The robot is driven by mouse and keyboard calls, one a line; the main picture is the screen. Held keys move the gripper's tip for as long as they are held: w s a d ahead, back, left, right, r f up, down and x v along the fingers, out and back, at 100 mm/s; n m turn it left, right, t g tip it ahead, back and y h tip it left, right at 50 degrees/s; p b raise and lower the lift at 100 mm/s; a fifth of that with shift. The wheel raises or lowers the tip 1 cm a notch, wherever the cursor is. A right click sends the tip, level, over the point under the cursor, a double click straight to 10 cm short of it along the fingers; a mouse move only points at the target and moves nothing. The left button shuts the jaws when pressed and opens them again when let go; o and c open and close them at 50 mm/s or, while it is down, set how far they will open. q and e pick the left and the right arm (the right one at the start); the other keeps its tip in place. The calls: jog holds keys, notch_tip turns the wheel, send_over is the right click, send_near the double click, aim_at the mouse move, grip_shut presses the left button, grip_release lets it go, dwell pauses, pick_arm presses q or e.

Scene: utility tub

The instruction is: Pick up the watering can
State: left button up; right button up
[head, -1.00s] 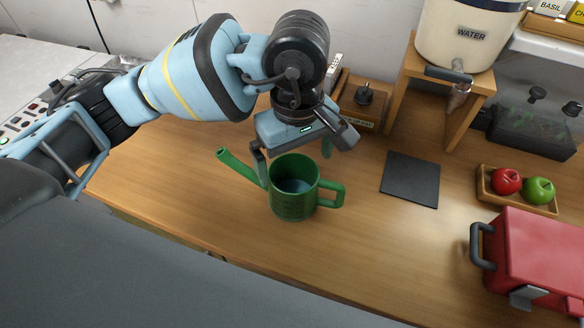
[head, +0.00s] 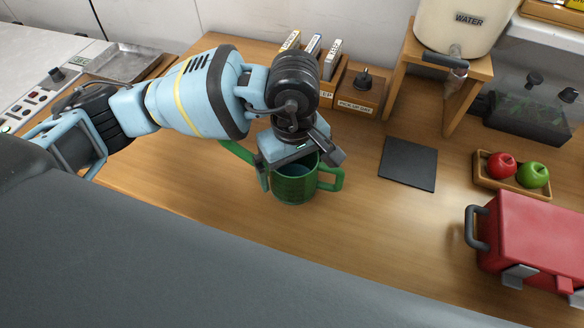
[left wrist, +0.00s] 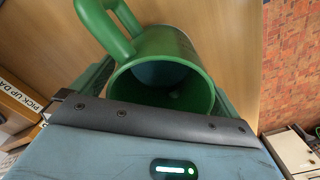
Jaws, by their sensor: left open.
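The green watering can (head: 294,190) stands upright on the wooden counter, its spout pointing left and its handle (head: 332,180) to the right. My left gripper (head: 294,174) is open above the can, pointing down, with one finger beside the spout side of the body and the other toward the handle side. The gripper covers part of the rim and spout. In the left wrist view the can's open mouth (left wrist: 163,62) lies between the fingers, with the handle at upper left. I cannot tell whether the fingers touch it. My right gripper is not in view.
A dark square mat (head: 408,163) lies right of the can. Behind are a wooden box (head: 360,97) and a water dispenser (head: 466,35) on a wooden stand. Farther right are a tray with apples (head: 515,186) and a red toolbox (head: 530,240). The counter in front is clear.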

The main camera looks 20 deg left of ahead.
pick_arm(q)
jog(key=shift+f, duration=0.55)
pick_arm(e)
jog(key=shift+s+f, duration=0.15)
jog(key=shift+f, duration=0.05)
pick_arm(q)
jog(key=c, duration=1)
jog(key=shift+o, duration=0.2)
jog(key=shift+r, duration=0.7)
notch_tip(320, 180, up, 2)
jog(key=shift+r, duration=0.15)
jog(key=s+d, duration=0.2)
jog(key=s, duration=0.2)
jog(key=s+d+b, duration=0.1)
jog(key=s+d, duration=0.1)
jog(key=s, duration=0.2)
jog(key=s+d+r, duration=0.1)
jog(key=s+d, duration=0.2)
jog(key=s, duration=0.1)
jog(key=shift+s+r, duration=0.1)
jog(key=shift+s, duration=0.3)
jog(key=shift+s+d+r, duration=0.1)
jog(key=shift+s+d, duration=0.2)
jog(key=shift+s, duration=0.35)
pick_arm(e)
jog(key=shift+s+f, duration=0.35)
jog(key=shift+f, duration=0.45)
